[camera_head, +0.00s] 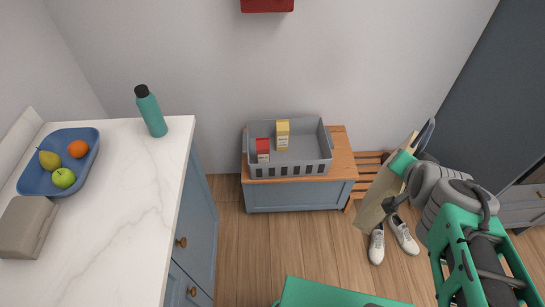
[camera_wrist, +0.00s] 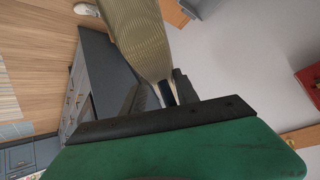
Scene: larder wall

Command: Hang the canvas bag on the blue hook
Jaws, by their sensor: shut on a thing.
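The canvas bag (camera_head: 378,200) is beige and hangs at a tilt from my gripper (camera_head: 402,161) on the right of the head view. In the wrist view my gripper (camera_wrist: 168,95) is shut on the narrow top of the canvas bag (camera_wrist: 139,38), by its strap. The bag's body extends up and left from the fingers there. It is clear of the floor in the head view. My gripper partly hides its upper end. I cannot make out the blue hook in either view.
A grey basket (camera_head: 290,170) with two small boxes stands on a low wood-topped bench (camera_head: 340,172). White shoes (camera_head: 403,235) lie by a slatted rack (camera_head: 368,166). A marble counter (camera_head: 110,210) fills the left. A red object (camera_head: 267,5) is on the wall above.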

